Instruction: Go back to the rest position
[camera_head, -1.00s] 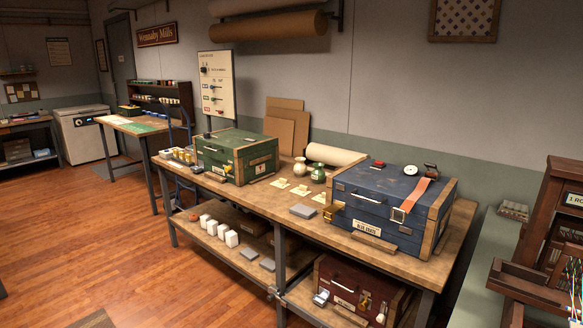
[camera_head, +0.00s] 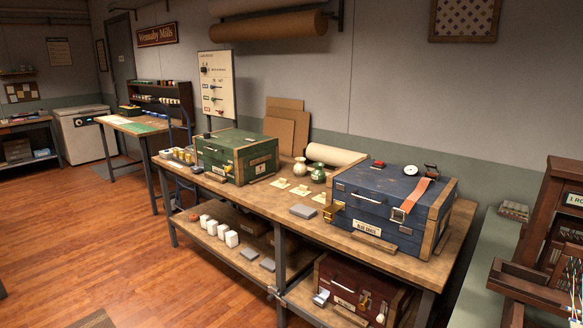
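Neither of my grippers shows in the head view, and no part of my arms can be made out. The long wooden workbench (camera_head: 262,207) stands in front of me. On its right part sits a closed blue crate (camera_head: 358,207) with an orange strap (camera_head: 414,194) over its lid. On its left part sits a closed green crate (camera_head: 222,167). What my grippers hold, if anything, cannot be seen.
A dark red crate (camera_head: 341,293) and several white containers (camera_head: 218,229) stand on the lower shelf. A wooden rack (camera_head: 533,262) stands close at the right. The wooden floor (camera_head: 110,235) at the left is clear. A second table (camera_head: 137,127) stands farther back.

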